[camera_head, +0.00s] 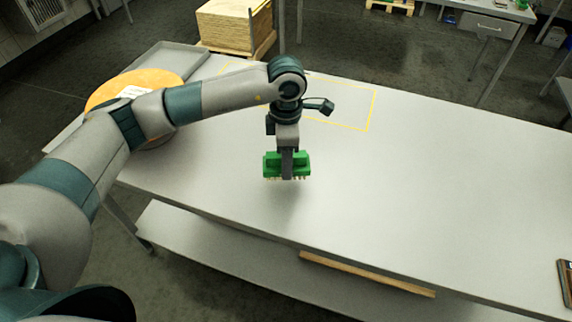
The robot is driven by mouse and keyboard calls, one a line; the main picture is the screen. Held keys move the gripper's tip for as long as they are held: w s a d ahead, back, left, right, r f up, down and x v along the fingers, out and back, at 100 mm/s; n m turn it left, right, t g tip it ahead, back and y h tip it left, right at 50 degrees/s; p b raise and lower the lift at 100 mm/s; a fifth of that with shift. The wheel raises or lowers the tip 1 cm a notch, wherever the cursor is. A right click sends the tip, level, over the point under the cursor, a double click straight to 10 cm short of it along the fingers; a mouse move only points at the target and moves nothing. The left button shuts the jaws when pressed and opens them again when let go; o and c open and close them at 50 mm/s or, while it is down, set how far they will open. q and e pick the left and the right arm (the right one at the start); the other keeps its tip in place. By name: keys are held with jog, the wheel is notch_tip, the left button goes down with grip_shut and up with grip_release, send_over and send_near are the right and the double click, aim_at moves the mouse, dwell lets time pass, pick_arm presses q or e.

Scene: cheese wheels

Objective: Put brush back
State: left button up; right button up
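A green brush (272,167) with pale bristles pointing down is in the middle of the view. My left gripper (288,168) comes down from above and is shut on the brush. The brush seems to be held a little above the grey table (420,200), with a soft shadow below it. My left arm reaches in from the left and hides part of the table behind it. My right gripper is not in view.
An orange cheese wheel (160,79) sits at the table's left end, partly behind my arm, near a grey tray (181,57). A yellow outlined rectangle (371,108) marks the table's back. A dark-edged object (566,283) lies at the right edge.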

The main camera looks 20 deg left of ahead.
pick_arm(q)
jog(key=shift+f, duration=0.1)
jog(key=shift+f+p, duration=0.45)
jog(key=shift+f, duration=0.05)
jog(key=shift+f+p, duration=0.55)
jog(key=shift+f, duration=0.9)
jog(key=shift+f, duration=0.2)
jog(key=o, duration=1)
